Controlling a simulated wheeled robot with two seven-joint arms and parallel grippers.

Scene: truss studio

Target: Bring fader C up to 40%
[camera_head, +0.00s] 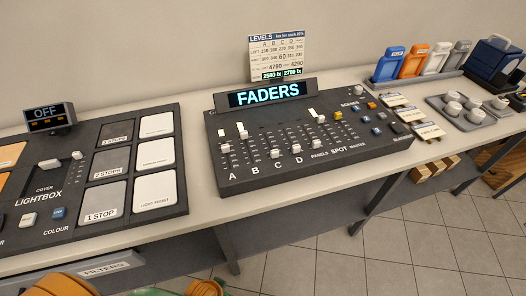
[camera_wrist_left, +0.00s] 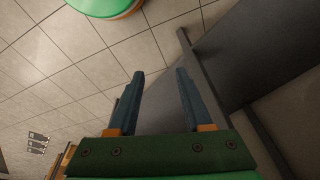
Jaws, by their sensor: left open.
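The fader console (camera_head: 310,140) is a dark sloped box on the table in the head view, with letters A to D along its front edge. Fader C's white cap (camera_head: 274,154) sits low in its slot, near the front end. The cap of D (camera_head: 296,149) is similarly low; A (camera_head: 225,148) and B (camera_head: 244,134) have caps farther up. A lit "FADERS" display (camera_head: 267,93) stands behind. My left gripper (camera_wrist_left: 160,72) is open and empty in its wrist view, with floor and a dark edge beyond, away from the console. My right gripper is not visible.
A lightbox panel (camera_head: 75,185) with an "OFF" display lies left of the console. A "LEVELS" card (camera_head: 278,55) stands behind. Grey knobs (camera_head: 453,108) and coloured holders (camera_head: 412,60) are at the right. A pale table strip (camera_head: 205,195) is clear between the panels.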

